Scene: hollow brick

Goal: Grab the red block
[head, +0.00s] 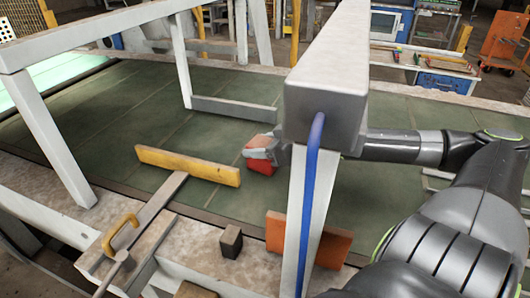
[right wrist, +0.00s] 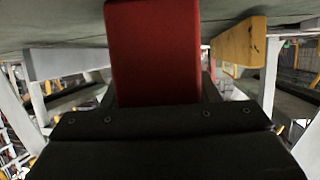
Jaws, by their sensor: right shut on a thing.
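The red block (head: 262,158) is in my right gripper (head: 259,152), over the green belt surface in the middle of the head view. The gripper's fingers close on it from the right. In the right wrist view the red block (right wrist: 155,55) fills the upper middle, directly in front of the dark gripper body (right wrist: 158,118). I cannot tell whether the block touches the belt. A pale post partly hides my right wrist in the head view. My left gripper is not in view.
A yellow bar (head: 188,165) on a metal arm lies left of the block. A thick pale frame post (head: 330,80) with a blue cable stands in front of my right arm. An orange-brown brick (head: 325,240) and a small dark block (head: 231,241) sit near the front edge.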

